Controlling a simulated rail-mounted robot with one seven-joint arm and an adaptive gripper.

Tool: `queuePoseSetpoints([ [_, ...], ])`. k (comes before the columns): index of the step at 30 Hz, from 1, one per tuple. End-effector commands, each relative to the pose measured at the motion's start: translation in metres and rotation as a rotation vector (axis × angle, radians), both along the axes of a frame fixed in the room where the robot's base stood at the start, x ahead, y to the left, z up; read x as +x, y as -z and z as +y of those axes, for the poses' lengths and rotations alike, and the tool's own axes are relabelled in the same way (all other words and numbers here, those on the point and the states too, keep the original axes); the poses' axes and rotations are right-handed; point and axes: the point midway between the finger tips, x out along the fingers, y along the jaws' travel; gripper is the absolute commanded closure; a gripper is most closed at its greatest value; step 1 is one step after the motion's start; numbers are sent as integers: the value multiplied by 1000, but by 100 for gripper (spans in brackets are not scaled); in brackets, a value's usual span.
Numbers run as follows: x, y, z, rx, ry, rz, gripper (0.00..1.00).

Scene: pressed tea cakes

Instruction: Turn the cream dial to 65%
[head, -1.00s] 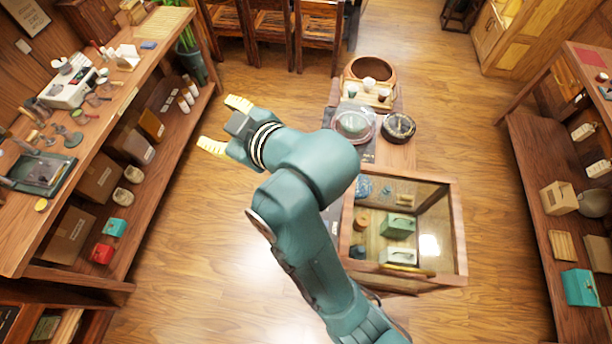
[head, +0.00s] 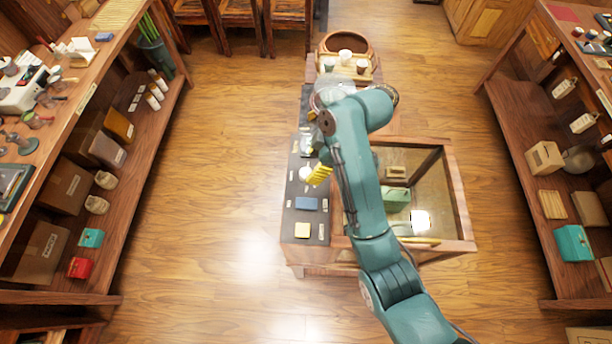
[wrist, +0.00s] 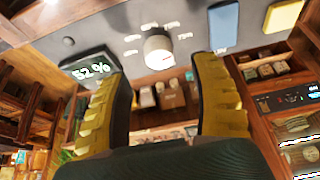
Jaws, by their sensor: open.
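The cream dial (wrist: 157,50) is a round knob on a dark panel, with small white percent labels around it. In the wrist view it lies between and just beyond the fingertips of my gripper (wrist: 160,70). The yellow ribbed fingers are apart on either side, with nothing held. A small display (wrist: 90,66) left of the dial reads 52 %. In the head view my gripper (head: 318,174) is over the dark panel (head: 288,218), close beside the pale dial (head: 305,173). My arm hides part of the panel; I cannot tell whether a finger touches the dial.
A blue square (head: 306,204) and a cream square (head: 302,230) lie on the panel nearer me. A glass-topped case (head: 458,205) stands to its right. A tray with cups (head: 346,57) is at the far end. Shelves line both sides; floor on the left is clear.

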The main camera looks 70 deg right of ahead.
Motion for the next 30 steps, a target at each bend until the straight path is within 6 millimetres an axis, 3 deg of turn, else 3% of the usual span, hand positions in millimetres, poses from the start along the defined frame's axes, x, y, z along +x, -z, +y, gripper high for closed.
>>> queuePoseSetpoints([
  [7,18,41,4,0,-1,1,37],
  [18,21,50,4,-2,1,0,36],
  [28,21,50,4,-1,0,0,100],
  [30,21,50,4,-1,0,0,100],
])
